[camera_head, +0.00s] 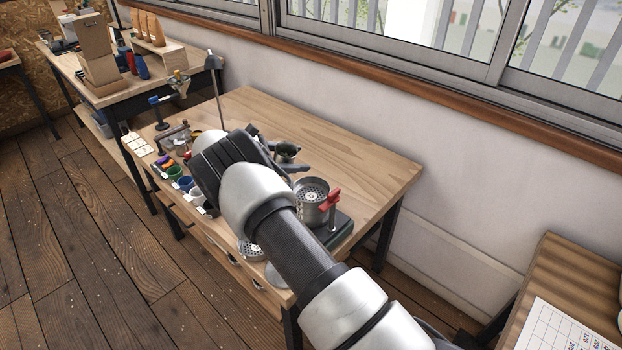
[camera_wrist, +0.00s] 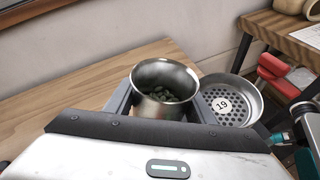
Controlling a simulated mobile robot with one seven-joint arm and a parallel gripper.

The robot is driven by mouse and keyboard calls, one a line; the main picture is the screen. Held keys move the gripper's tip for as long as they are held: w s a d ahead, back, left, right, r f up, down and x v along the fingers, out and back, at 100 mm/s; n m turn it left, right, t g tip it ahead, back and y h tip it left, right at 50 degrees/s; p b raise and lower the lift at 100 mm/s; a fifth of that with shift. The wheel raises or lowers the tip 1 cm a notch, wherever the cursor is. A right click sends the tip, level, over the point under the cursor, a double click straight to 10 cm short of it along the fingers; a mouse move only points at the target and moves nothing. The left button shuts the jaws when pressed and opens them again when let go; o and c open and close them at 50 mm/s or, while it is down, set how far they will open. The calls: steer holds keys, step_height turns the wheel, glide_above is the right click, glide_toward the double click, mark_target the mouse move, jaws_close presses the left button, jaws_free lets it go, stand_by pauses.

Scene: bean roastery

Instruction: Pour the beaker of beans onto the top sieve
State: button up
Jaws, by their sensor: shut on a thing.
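A steel beaker (camera_wrist: 163,95) holding dark green beans (camera_wrist: 162,95) is between my gripper's fingers in the wrist view. In the head view the beaker (camera_head: 286,150) shows just past my wrist, partly hidden. My gripper (camera_head: 288,162) is shut on it and holds it about upright. The top sieve (camera_wrist: 229,100), a round steel pan with a perforated floor marked 19, is just right of the beaker in the wrist view. In the head view the sieve (camera_head: 312,190) sits on a stack with a red clamp (camera_head: 330,199). The sieve's visible floor is bare.
The wooden bench (camera_head: 350,155) is clear behind and right of the stack. Several coloured cups (camera_head: 185,183) line its front left edge. Another perforated sieve (camera_head: 250,250) lies near the front edge, partly behind my arm. A thin upright stand (camera_head: 216,95) rises at the bench's left back.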

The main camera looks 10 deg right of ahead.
mark_target(296, 154)
steer(key=shift+s+d+r+m+t+y+p, duration=0.2)
steer(key=shift+s+r+m+p, duration=0.1)
steer(key=shift+r+p, duration=0.5)
steer(key=shift+s+d+r+m+t+y+p, duration=0.1)
steer(key=shift+s+d+r+m+y+p, duration=0.15)
steer(key=shift+r+p, duration=0.5)
steer(key=shift+s+d+f+m+t+y+b, duration=0.1)
steer(key=shift+s+m+t+y+b, duration=0.1)
steer(key=shift+m+t+y+b, duration=0.4)
steer(key=shift+s+d+f+m+t+y+b, duration=0.2)
steer(key=shift+m+t, duration=0.4)
steer(key=shift+m, duration=0.45)
steer(key=f+m+t+y+b, duration=0.1)
steer(key=b, duration=0.5)
steer(key=shift+w+a+f+m, duration=0.1)
steer(key=shift+w+a+m, duration=0.05)
steer(key=shift+m, duration=0.25)
steer(key=shift+t+b, duration=0.3)
steer(key=shift+b, duration=0.25)
steer(key=shift+s+d+r+m+t+y+b, duration=0.35)
steer(key=shift+s+m+t+b, duration=0.2)
steer(key=shift+b, duration=1.85)
